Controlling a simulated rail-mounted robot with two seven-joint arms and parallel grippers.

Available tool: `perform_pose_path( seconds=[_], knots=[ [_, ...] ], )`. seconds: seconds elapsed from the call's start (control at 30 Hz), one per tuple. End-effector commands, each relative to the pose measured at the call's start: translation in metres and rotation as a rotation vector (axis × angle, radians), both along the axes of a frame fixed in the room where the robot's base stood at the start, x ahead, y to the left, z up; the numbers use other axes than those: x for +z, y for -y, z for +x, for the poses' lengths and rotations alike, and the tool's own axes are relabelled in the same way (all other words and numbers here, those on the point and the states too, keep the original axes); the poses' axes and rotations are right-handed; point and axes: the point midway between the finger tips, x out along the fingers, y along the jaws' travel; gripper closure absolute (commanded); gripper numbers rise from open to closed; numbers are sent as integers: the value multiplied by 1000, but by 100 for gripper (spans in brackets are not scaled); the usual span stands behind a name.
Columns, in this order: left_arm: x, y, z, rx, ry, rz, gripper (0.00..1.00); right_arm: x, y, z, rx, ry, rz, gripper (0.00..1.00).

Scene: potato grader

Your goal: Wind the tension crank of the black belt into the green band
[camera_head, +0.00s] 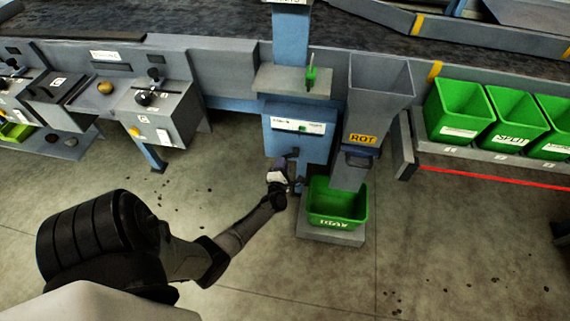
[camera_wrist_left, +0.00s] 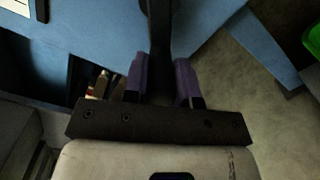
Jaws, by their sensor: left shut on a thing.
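The blue tension box (camera_head: 282,140) stands at the centre of the head view. A white gauge strip (camera_head: 297,127) on its front has a green patch toward its right end; the pointer is too small to read. The dark crank (camera_head: 294,154) is below the gauge, partly hidden by my left gripper (camera_head: 284,177). In the left wrist view, the purple-padded fingers of my left gripper (camera_wrist_left: 160,82) are shut on the crank's dark bar (camera_wrist_left: 158,40), which passes between them. The black belt (camera_head: 220,20) runs across the top. My right gripper is out of view.
A green bin (camera_head: 338,203) stands right of my left gripper, under the grey ROT chute (camera_head: 379,95). A shelf (camera_head: 292,82) with a green-handled item (camera_head: 311,75) is above the box. Green crates (camera_head: 459,108) line the right. Floor in front is clear.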

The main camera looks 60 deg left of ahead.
Motion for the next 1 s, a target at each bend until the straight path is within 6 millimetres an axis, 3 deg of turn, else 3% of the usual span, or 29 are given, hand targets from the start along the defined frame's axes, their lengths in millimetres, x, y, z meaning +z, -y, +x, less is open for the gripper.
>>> perform_pose_path(
  seconds=[0.5,1.0],
  knots=[
    [29,-5,-6,1,-384,291,98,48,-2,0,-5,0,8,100],
    [43,-4,-5,2,-650,492,98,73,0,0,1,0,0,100]
  ],
)
